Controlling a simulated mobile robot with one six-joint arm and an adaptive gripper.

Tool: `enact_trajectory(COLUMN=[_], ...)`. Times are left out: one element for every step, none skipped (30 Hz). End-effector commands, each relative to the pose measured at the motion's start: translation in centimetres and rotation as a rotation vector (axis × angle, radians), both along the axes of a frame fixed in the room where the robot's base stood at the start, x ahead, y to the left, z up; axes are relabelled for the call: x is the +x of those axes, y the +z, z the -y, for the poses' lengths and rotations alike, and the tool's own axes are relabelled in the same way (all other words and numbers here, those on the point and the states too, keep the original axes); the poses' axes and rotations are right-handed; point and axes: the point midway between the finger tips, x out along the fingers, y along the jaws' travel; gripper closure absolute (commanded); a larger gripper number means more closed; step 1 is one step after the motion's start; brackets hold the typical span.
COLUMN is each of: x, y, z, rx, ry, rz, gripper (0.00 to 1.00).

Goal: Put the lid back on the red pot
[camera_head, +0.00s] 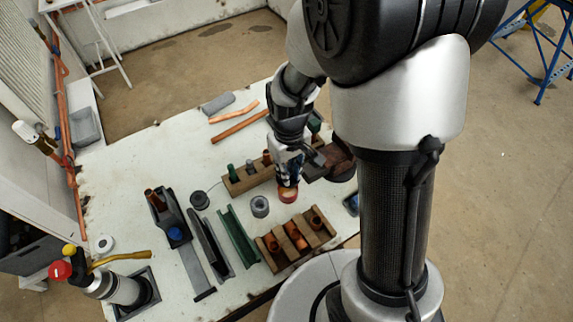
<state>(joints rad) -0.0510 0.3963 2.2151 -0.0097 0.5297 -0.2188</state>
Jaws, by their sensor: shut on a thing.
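The red pot (287,196) stands on the white bench, a small round red body with a paler orange-brown top part. My gripper (288,180) points down directly over it, its fingertips at the pot's top. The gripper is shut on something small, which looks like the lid. The fingers hide most of it, and I cannot tell whether it touches the pot's rim.
A grey pot (260,206) stands close left of the red pot. A wooden rack (268,250) with copper fittings is in front, another wooden block (240,182) behind. A green channel (238,237) and dark tools lie left. A dark vise-like block (335,160) is right.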

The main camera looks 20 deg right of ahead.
Motion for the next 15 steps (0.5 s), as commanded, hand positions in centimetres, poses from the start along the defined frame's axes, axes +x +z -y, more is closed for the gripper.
enact_trajectory(x=[0.0,0.0,0.0,0.0,0.0,0.0,0.0,0.0,0.0,0.0,0.0,0.0,0.0,0.0,0.0], y=[-0.7,-1.0,-1.4,-1.7,-2.0,-2.4,-2.7,-3.0,-3.4,-3.7,-4.0,-4.3,-4.5,-4.7,-5.0], z=[0.0,0.0,0.0,0.0,0.0,0.0,0.0,0.0,0.0,0.0,0.0,0.0,0.0,0.0,0.0], rx=[0.0,0.0,0.0,0.0,0.0,-0.001,-0.001,-0.001,-0.001,-0.001,0.0,0.0,-0.001,-0.001,0.0], ry=[0.0,0.0,0.0,0.0,0.0,0.0,0.0,0.0,0.0,0.0,0.0,0.0,0.0,0.0,0.0], rz=[-0.001,-0.001,-0.001,-0.001,-0.001,-0.002,-0.002,-0.002,-0.002,-0.002,-0.002,-0.002,-0.002,-0.002,-0.001], gripper=[1.0,1.0,1.0,1.0,1.0,1.0,1.0,1.0,1.0,1.0,1.0,1.0,1.0,1.0,1.0])
